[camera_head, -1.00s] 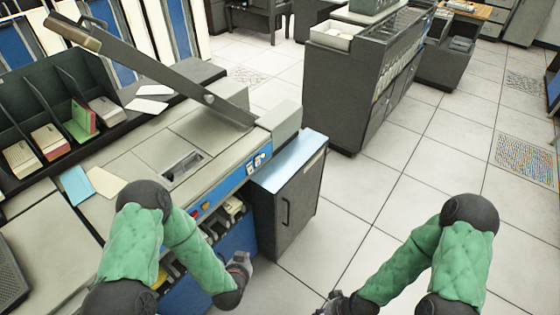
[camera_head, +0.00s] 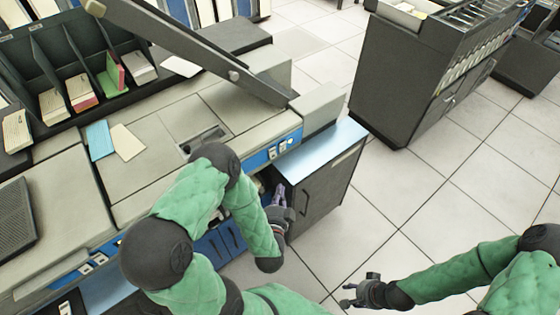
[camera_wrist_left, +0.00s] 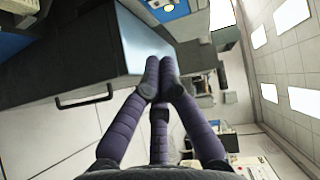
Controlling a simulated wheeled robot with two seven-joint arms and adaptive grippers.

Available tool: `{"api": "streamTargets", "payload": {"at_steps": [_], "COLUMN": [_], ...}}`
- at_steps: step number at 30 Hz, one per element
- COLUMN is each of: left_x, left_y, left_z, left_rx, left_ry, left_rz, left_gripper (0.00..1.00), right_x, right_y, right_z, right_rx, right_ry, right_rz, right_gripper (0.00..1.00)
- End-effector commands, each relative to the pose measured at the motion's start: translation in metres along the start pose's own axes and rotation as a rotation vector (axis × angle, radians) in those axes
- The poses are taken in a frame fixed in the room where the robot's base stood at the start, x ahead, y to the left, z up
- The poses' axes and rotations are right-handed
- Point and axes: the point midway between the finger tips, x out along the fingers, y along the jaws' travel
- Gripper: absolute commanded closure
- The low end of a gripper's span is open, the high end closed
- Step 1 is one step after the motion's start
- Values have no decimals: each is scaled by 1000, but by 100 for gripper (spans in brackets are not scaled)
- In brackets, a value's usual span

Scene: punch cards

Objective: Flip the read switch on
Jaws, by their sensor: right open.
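A card machine (camera_head: 150,165) has a blue front strip with a group of small white switches (camera_head: 280,148) near its right end. A second group of white switches (camera_head: 92,264) sits on the blue strip further left. I cannot tell which one is the read switch or how it is set. My left gripper (camera_head: 279,194) is just below and in front of the right group, apart from it. In the left wrist view its purple fingers (camera_wrist_left: 161,75) are drawn together with nothing visible between them. My right gripper (camera_head: 348,294) is open and empty above the floor.
A dark cabinet (camera_head: 324,190) with a pale blue top stands right beside the left gripper. A long hinged lid arm (camera_head: 190,50) leans over the machine. Card racks (camera_head: 70,80) are at the left.

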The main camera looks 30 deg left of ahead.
Motion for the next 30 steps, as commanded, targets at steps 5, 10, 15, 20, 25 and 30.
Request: {"api": "streamTargets", "payload": {"at_steps": [5, 10, 15, 20, 25, 30], "left_x": [4, 23, 54, 84, 109, 122], "left_y": [0, 1, 1, 2, 3, 2], "left_z": [0, 0, 0, 0, 9, 22], "left_rx": [-1, -2, -2, -1, -2, -2], "left_ry": [1, 1, 1, 1, -4, -1], "left_rz": [1, -1, -2, -1, 2, 2], "left_gripper": [100, 100, 100, 100, 100, 100], "right_x": [1, 5, 11, 18, 25, 30], "right_y": [0, 2, 4, 6, 9, 11], "right_z": [0, 0, -1, -1, -1, -2], "right_rx": [0, 0, 0, 0, 0, 0], "right_ry": [0, 1, 1, 1, 1, 1], "right_rz": [0, 0, 0, 0, 0, 0], "right_gripper": [56, 56, 56, 56, 56, 56]}}
